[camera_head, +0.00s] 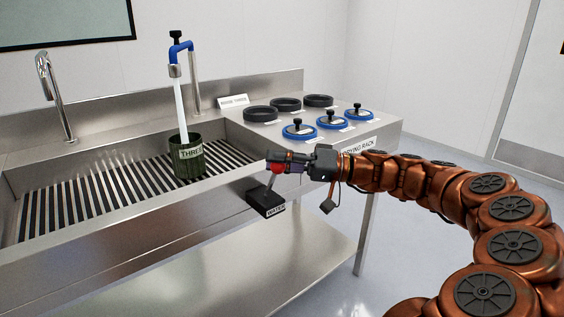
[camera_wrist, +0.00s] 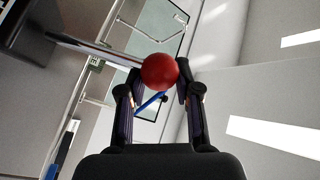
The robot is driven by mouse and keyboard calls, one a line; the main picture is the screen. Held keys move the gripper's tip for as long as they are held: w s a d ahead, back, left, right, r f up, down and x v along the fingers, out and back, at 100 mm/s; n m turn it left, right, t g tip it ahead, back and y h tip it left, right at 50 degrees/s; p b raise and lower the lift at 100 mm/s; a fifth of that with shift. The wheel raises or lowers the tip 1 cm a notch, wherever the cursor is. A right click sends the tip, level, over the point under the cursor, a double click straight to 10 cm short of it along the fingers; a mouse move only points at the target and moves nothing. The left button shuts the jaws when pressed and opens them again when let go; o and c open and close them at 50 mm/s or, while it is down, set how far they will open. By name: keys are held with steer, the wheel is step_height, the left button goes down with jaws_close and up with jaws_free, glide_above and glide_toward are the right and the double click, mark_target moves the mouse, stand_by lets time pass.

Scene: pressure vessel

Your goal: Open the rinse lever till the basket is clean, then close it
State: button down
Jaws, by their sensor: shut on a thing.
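The rinse lever has a red ball knob (camera_head: 278,168) on a metal rod, rising from a black box (camera_head: 266,201) on the sink's front. My gripper (camera_head: 279,160) is shut on the knob; in the wrist view the red ball (camera_wrist: 159,71) sits between the two fingers. A stream of water runs from the blue-topped faucet (camera_head: 182,50) down to the basket. The dark green basket (camera_head: 188,160), labelled "THREE", stands upright on the slatted sink grate under the stream. Its inside is hidden, so I cannot tell how clean it is.
The drying rack (camera_head: 380,135) at the right holds several black rings and blue-rimmed lids with black knobs. A second faucet (camera_head: 56,95), with no water running, stands at the left of the sink. A lower shelf (camera_head: 240,260) lies beneath the sink.

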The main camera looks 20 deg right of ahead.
steer(key=shift+s+a+f, duration=0.2)
steer(key=shift+s+f, duration=0.05)
steer(key=shift+f, duration=0.4)
steer(key=c, duration=1.1)
jaws_free()
steer(key=shift+c, duration=0.2)
steer(key=shift+o, duration=0.8)
steer(key=shift+s+d, duration=0.1)
steer(key=shift+s, duration=0.1)
steer(key=shift+o, duration=0.9)
steer(key=shift+s+r, duration=0.1)
steer(key=shift+g, duration=0.3)
steer(key=shift+a, duration=0.2)
steer(key=shift+d, duration=0.15)
steer(key=r+v, duration=0.1)
steer(key=v, duration=1.1)
steer(key=shift+d, duration=0.3)
steer(key=shift+f, duration=0.15)
